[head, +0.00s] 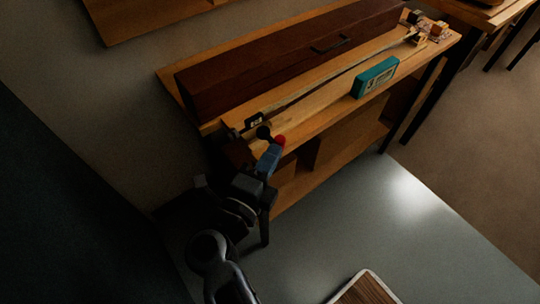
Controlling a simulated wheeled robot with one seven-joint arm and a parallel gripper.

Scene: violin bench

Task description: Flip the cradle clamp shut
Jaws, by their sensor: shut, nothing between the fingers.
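A long thin stick like a bow (335,80) lies along the front of the wooden bench. At its near-left end is a small dark fitting (253,121) with a pale mark, which looks like the cradle clamp. A dark round knob (263,132) and a red knob (280,140) show beside it. My gripper (267,164) reaches up from below to the bench's front edge, its blue part just under the red knob. It looks shut and empty. I cannot tell whether it touches the knob, or how the clamp stands.
A long dark brown case (290,60) with a handle stands behind the stick on the bench (320,105). A teal box (375,78) stands at the front edge. Small items (430,30) sit at the far right end.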

